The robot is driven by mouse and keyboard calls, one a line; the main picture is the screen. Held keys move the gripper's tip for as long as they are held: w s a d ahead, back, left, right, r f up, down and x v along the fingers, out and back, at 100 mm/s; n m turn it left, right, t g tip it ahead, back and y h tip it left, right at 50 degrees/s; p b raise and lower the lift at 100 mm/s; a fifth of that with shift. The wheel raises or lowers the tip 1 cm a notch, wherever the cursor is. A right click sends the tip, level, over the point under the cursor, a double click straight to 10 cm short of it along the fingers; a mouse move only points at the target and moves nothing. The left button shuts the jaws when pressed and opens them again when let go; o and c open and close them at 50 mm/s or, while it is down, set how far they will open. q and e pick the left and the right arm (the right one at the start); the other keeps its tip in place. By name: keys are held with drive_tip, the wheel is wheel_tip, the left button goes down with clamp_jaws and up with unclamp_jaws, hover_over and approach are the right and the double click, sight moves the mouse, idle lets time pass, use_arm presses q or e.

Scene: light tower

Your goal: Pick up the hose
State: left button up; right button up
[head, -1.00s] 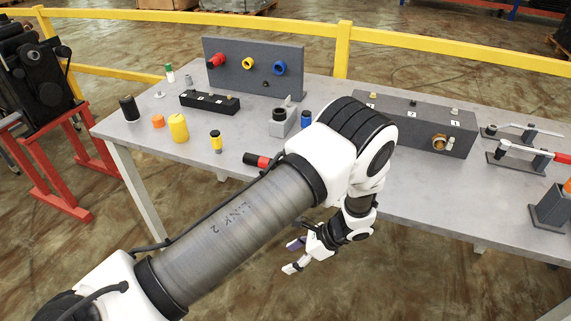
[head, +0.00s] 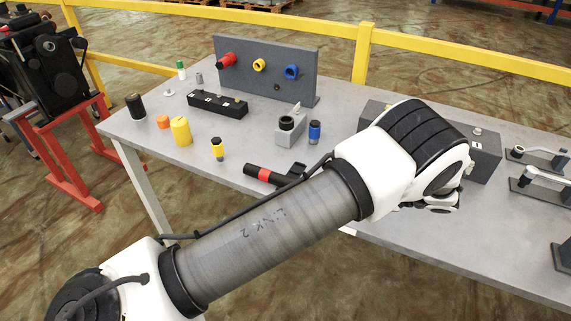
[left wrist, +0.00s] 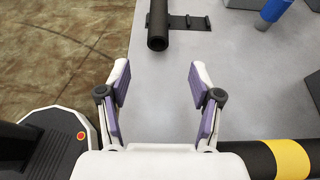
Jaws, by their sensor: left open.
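A dark tube with a red band (head: 265,175) lies near the front edge of the table in the head view, partly behind my left arm. A black tube (left wrist: 158,28) with its open end toward me is at the top of the left wrist view, beside a dark bracket. Another black tube with a yellow band (left wrist: 290,158) crosses the lower right of that view, partly hidden by my gripper. I cannot tell which is the hose. My left gripper (left wrist: 158,82) is open and empty, near the table edge; my arm hides its fingers in the head view. My right gripper is not in view.
The grey table (head: 225,175) holds a panel with coloured sockets (head: 265,68), a dark grey box (head: 482,150), a blue-topped plug (head: 314,131) and several small cylinders. A yellow rail (head: 470,60) runs behind. Bare table lies between the gripper's fingers.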

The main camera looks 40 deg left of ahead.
use_arm(q)
drive_tip(key=a, duration=0.1)
drive_tip(key=s+a+p, duration=0.1)
drive_tip(key=a, duration=0.1)
drive_tip(key=s+a+f, duration=0.1)
drive_tip(key=shift+s+a+p, duration=0.1)
drive_tip(key=shift+a+p, duration=0.25)
drive_tip(key=x, duration=0.2)
drive_tip(key=p+x, duration=0.1)
drive_tip(key=x, duration=0.1)
drive_tip(key=p+x, duration=0.1)
drive_tip(key=x, duration=0.2)
drive_tip(key=shift+w+f, duration=0.2)
drive_tip(key=shift+w, duration=0.15)
drive_tip(key=shift+f, duration=0.1)
drive_tip(key=shift+d, duration=0.1)
drive_tip(key=c, duration=0.5)
clamp_jaws()
